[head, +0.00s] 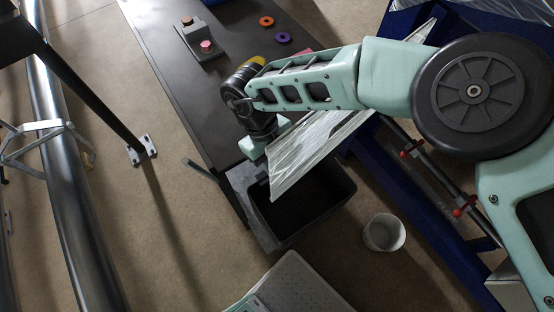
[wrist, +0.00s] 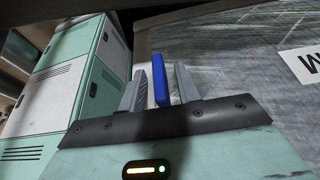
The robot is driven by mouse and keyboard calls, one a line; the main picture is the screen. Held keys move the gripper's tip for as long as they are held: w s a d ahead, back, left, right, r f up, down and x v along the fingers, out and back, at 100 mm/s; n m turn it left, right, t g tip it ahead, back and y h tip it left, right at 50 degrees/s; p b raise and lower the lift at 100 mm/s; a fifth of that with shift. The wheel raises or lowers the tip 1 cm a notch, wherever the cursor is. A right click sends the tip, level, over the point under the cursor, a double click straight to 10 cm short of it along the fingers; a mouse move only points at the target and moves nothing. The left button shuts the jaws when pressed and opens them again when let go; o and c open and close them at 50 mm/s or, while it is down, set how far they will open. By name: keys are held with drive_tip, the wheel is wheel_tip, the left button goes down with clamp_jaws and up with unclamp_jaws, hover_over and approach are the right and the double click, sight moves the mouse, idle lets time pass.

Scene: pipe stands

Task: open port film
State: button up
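A clear, wrinkled film (head: 312,150) runs as a long sheet under my arm in the head view, from above a dark bin up to the right. A streaked, see-through sheet that looks like the film (wrist: 235,55) fills the right of the wrist view, with a white label (wrist: 303,62) bearing a dark letter. My gripper (wrist: 162,88) points toward the film's left edge. Its grey fingers are closed about a flat blue piece (wrist: 160,80), which stands upright between them. In the head view the gripper's mint body shows beside the film's lower left edge; its fingertips are hidden.
A dark bin (head: 343,192) stands below the film. A dark table (head: 172,70) carries a button box (head: 198,38) and small rings. A white bucket (head: 384,233) stands on the floor. A blue frame (head: 402,190) is at right. Mint lockers (wrist: 85,75) stand left in the wrist view.

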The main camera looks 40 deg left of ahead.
drive_tip(key=b+v, duration=0.3)
drive_tip(key=v, duration=1.4)
drive_tip(key=shift+a+r, duration=0.15)
